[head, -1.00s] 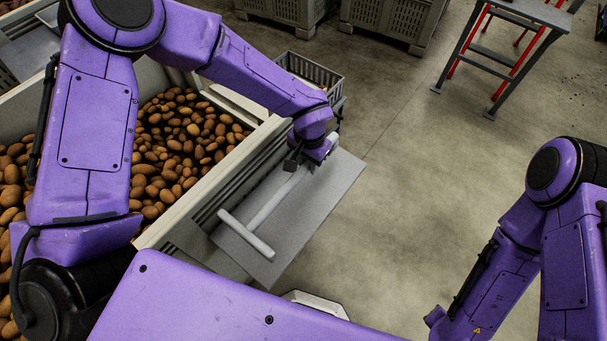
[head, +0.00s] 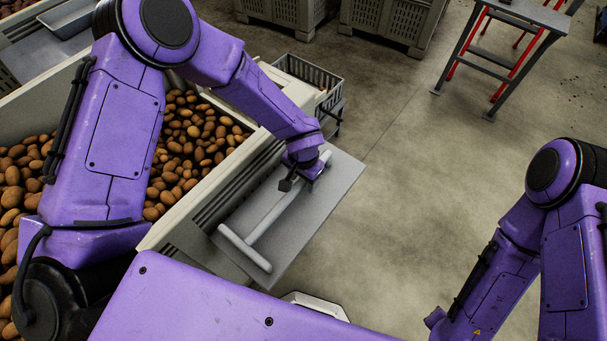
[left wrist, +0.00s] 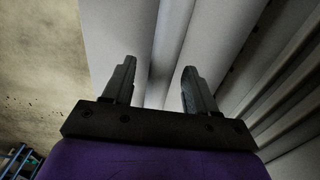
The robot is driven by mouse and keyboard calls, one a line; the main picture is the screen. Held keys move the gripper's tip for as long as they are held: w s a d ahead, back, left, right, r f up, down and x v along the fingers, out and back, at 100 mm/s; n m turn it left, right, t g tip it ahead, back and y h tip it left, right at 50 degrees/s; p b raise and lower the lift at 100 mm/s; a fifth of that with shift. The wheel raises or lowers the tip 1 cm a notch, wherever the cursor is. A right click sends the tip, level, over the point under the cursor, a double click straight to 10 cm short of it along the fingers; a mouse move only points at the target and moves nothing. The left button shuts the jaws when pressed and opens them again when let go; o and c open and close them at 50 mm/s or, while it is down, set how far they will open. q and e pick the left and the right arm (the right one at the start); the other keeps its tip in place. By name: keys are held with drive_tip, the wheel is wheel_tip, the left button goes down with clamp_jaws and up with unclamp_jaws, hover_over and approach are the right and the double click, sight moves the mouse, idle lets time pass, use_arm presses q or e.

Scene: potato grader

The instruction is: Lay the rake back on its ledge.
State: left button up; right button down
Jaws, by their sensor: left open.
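The rake (head: 268,222) is pale grey, with a straight handle and a crossbar head. It lies along the grey ledge (head: 310,218) on the side of the potato bin, its head (head: 245,249) at the near end. My left gripper (head: 292,184) is at the far part of the handle, partly hidden by my wrist. In the left wrist view the left gripper (left wrist: 157,85) is open, its two fingers apart on either side of the handle (left wrist: 172,50). My right arm shows at the right, but its gripper is out of view.
The bin of potatoes (head: 190,140) lies left of the ledge, its pale rim (head: 200,200) beside it. A grey crate (head: 310,80) stands beyond the ledge. A red-legged stand (head: 505,55) is at the back right. The floor to the right is clear.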

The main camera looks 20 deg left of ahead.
use_arm(q)
wheel_tip(320, 180, up, 12)
drive_tip(key=shift+s, duration=0.2)
idle(0.4)
